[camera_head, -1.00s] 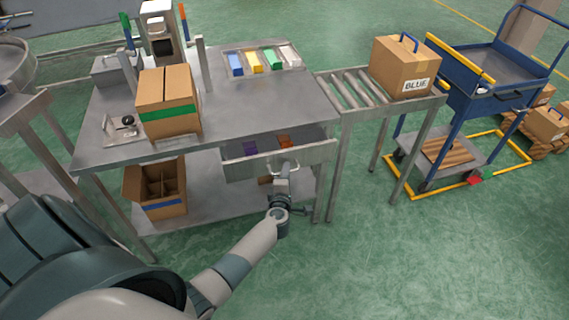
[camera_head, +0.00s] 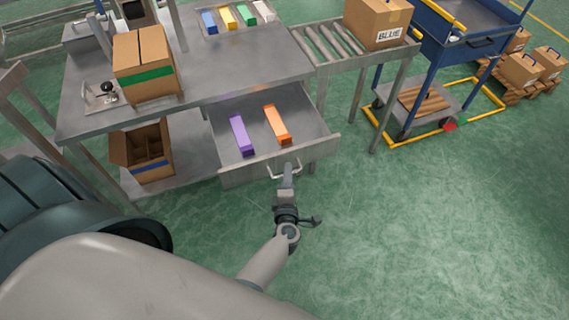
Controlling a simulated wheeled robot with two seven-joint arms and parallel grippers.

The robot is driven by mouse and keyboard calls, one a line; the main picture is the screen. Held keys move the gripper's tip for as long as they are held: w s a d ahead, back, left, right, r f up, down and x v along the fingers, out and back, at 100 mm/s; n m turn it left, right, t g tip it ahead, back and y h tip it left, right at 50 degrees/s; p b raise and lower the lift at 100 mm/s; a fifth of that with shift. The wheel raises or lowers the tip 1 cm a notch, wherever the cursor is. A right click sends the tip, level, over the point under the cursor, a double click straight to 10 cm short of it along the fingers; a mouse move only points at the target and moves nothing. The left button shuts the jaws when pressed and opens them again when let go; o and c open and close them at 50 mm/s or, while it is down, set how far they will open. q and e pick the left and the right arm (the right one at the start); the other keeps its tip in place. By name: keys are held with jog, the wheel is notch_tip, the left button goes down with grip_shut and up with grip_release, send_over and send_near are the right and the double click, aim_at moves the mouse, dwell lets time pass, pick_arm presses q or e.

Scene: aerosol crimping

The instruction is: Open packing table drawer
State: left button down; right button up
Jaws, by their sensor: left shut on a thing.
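The packing table (camera_head: 215,75) is a grey metal table at upper left. Its drawer (camera_head: 278,165) is pulled well out from under the tabletop. A purple box (camera_head: 240,135) and an orange box (camera_head: 277,125) lie inside it, apart from each other. My left gripper (camera_head: 286,172) is at the drawer front, shut on the drawer handle (camera_head: 272,172). The fingertips are small and partly merge with the handle. My right gripper is not in view.
A closed carton with a green band (camera_head: 146,65) stands on the tabletop. An open divided carton (camera_head: 150,155) sits on the lower shelf. A roller conveyor (camera_head: 330,42) with a BLUE carton (camera_head: 378,22) and a blue cart (camera_head: 455,50) stand right. Green floor (camera_head: 430,230) in front is clear.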

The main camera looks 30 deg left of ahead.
pick_arm(q)
jog(key=shift+s, duration=0.15)
jog(key=c, duration=1.8)
grip_release()
jog(key=shift+d, duration=0.15)
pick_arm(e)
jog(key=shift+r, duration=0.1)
